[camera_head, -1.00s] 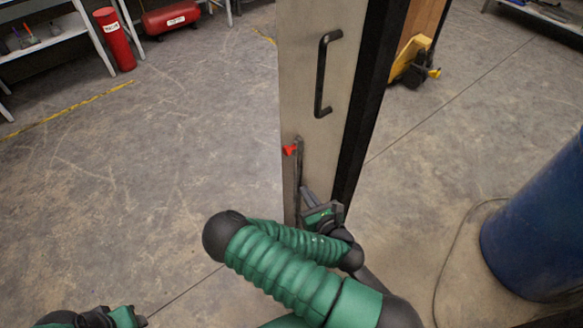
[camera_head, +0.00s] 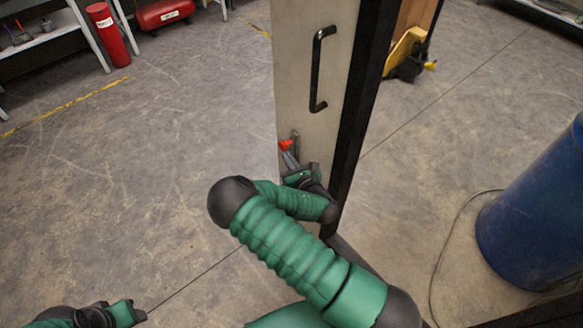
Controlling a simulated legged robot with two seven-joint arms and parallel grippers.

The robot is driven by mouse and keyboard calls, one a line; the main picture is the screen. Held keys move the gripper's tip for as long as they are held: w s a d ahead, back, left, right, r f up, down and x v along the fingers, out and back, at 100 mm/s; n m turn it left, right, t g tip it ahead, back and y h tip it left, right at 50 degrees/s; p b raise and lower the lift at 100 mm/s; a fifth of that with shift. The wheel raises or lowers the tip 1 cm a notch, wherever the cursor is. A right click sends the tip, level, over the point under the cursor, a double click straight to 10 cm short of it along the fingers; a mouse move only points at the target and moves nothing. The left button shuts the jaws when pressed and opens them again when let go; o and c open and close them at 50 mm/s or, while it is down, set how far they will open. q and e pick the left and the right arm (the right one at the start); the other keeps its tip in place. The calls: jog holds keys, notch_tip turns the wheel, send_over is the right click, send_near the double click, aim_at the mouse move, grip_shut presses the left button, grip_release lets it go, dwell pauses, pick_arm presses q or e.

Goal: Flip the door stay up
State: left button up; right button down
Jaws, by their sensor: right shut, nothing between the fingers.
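The door stay (camera_head: 295,138) is on the lower part of the pale door (camera_head: 300,75), near its left edge. Its dark upper end shows above my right gripper, and a red piece (camera_head: 286,145) sits beside it. My gripper and arm hide the lower part, so I cannot tell how the stay lies there. My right gripper (camera_head: 290,160) is shut and empty, its fingers just below the red piece; I cannot tell if they touch it. My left gripper (camera_head: 138,314) is low at the left, away from the door; its jaws are unclear.
A black pull handle (camera_head: 318,70) is above the stay. A blue drum (camera_head: 535,215) stands at the right, with a cable on the floor beside it. A red cylinder (camera_head: 112,35) and shelving are at the back left. The floor left of the door is clear.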

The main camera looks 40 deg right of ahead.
jog(key=shift+w+r, duration=0.1)
pick_arm(q)
jog(key=p+v, duration=0.3)
jog(key=shift+w+r+p, duration=0.3)
jog(key=shift+w+r, duration=0.1)
pick_arm(e)
notch_tip(320, 180, up, 5)
jog(key=shift+r, duration=0.2)
jog(key=shift+d, duration=0.1)
